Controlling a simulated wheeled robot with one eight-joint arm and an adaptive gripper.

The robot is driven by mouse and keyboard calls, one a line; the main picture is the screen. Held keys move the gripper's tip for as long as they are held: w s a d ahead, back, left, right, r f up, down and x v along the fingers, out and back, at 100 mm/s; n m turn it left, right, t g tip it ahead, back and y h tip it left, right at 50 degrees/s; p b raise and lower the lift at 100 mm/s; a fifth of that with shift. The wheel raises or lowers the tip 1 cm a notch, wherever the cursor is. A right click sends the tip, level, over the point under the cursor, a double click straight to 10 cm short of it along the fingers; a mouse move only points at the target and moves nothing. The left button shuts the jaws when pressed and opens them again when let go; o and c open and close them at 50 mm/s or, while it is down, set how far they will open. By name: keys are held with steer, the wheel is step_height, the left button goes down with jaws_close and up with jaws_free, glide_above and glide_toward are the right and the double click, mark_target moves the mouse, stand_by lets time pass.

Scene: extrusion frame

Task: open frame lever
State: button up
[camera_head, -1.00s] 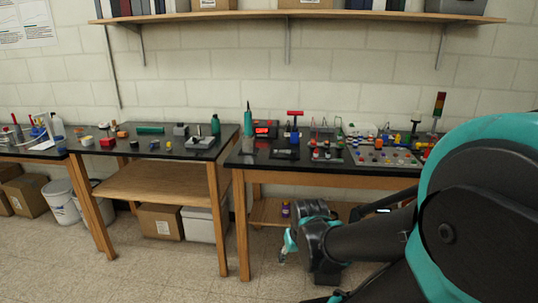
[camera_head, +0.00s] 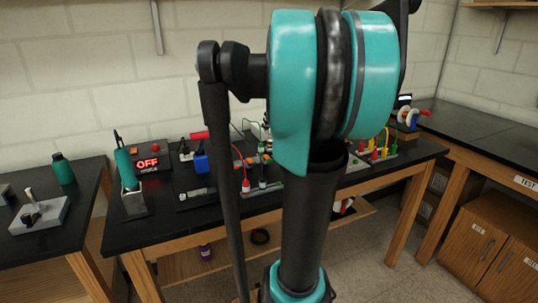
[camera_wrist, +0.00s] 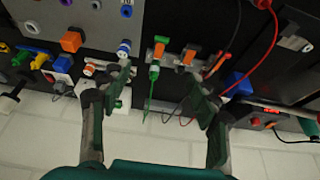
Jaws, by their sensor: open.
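My gripper (camera_wrist: 164,82) is open and empty in the wrist view, its two fingers apart. Between and beyond its fingertips stand small upright parts with orange tops, one on the left (camera_wrist: 158,51) and one on the right (camera_wrist: 187,58). A thin green pointed piece (camera_wrist: 148,108) hangs in the gap between the fingers. A white and blue knob (camera_wrist: 123,48) is close to the left fingertip. I cannot tell which part is the frame lever. In the head view my arm hides the gripper and the middle of the bench.
Red and black cables (camera_wrist: 228,52) loop near the right finger. A blue block (camera_wrist: 237,84) is beside it. In the head view a red OFF display (camera_head: 148,163) and a green bottle (camera_head: 63,169) are at left.

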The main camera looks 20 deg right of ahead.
mark_target(268, 158)
steer(key=x, duration=1.6)
steer(key=shift+s, duration=0.15)
steer(key=c, duration=1.2)
